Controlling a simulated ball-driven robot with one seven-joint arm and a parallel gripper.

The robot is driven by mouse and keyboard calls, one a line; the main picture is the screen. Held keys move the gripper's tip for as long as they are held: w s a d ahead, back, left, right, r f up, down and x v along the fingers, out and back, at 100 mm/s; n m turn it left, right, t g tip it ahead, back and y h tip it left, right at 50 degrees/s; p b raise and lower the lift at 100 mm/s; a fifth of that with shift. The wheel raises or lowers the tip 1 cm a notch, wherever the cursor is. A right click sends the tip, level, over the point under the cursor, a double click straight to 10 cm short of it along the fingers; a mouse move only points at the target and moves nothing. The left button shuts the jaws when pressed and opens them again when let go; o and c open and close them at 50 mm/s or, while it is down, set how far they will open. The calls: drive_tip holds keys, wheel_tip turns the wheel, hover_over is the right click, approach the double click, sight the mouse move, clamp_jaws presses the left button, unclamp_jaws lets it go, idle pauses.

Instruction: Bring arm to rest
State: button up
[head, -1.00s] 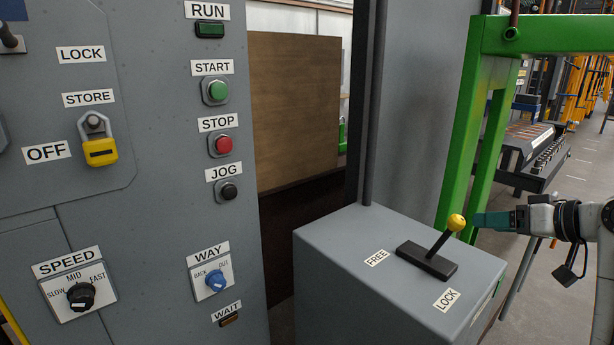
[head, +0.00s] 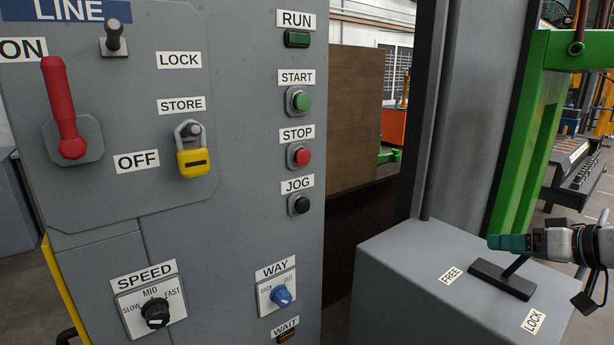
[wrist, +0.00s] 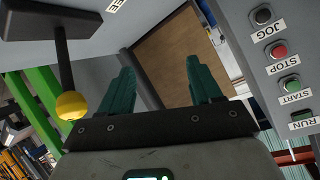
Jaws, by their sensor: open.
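My gripper (head: 494,242) is at the right of the head view, in front of the top of the lever on the grey box, with teal fingers. In the wrist view the two teal fingers (wrist: 164,84) stand apart with nothing between them. The lever (head: 512,268) rises from a black slotted plate; its yellow ball is hidden in the head view. My forearm reaches in from the right edge.
The grey box (head: 420,265) carries FREE and LOCK labels. The grey control panel (head: 240,190) at left holds a red handle (head: 66,110), a yellow padlock (head: 193,160), buttons and knobs. A green frame (head: 535,140) stands behind my gripper.

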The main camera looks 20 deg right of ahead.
drive_tip(key=s+a+f+g, duration=0.2)
drive_tip(key=s+a+f, duration=0.1)
drive_tip(key=a+f, duration=0.75)
drive_tip(key=s+a+f+g, duration=0.2)
drive_tip(key=a+f, duration=0.7)
drive_tip(key=f, duration=0.2)
drive_tip(key=s+a+f+g+h, duration=0.1)
drive_tip(key=s+f, duration=0.3)
drive_tip(key=s, duration=0.4)
drive_tip(key=s+a+f+n+g, duration=0.1)
drive_tip(key=s+a+f+g, duration=0.1)
drive_tip(key=s+f, duration=0.3)
drive_tip(key=s+a+f+n+g+h, duration=0.1)
drive_tip(key=s+f+g, duration=0.3)
drive_tip(key=s, duration=0.7)
drive_tip(key=shift+a+f+h, duration=0.15)
drive_tip(key=shift+f+h, duration=0.15)
drive_tip(key=shift+f, duration=0.25)
